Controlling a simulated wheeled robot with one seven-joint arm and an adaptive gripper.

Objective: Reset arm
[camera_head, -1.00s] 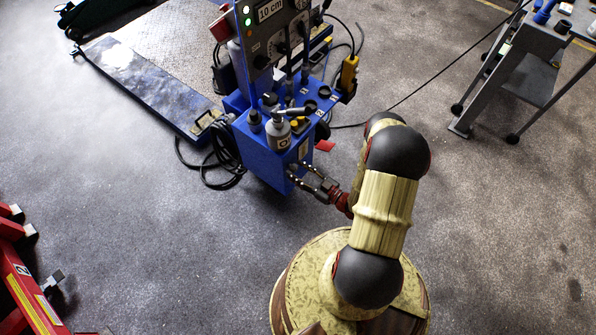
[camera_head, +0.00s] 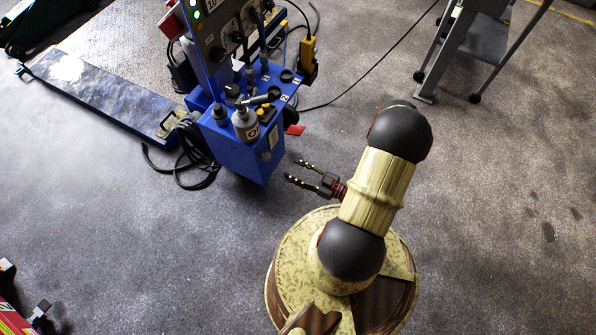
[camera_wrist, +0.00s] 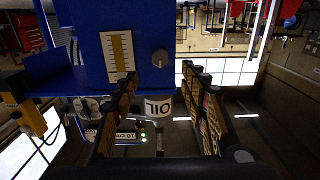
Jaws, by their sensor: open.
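My gripper (camera_head: 305,172) is open and empty in the head view, held in the air to the right of the blue cabinet (camera_head: 235,155) and apart from it. Its two fingers point left, towards the cabinet. In the wrist view my gripper (camera_wrist: 160,100) shows its two fingers spread apart with nothing between them. Beyond them is the blue cabinet (camera_wrist: 75,30) with a yellow gauge strip (camera_wrist: 118,52) and a dark knob (camera_wrist: 159,58). My arm is bent over my round base.
A labelled bottle (camera_head: 245,125) stands on the cabinet. Black cables (camera_head: 195,160) lie on its left, beside a blue ramp (camera_head: 110,95). A grey step stand (camera_head: 470,40) is at upper right. A red jack (camera_head: 12,312) is at lower left. The floor on the right is clear.

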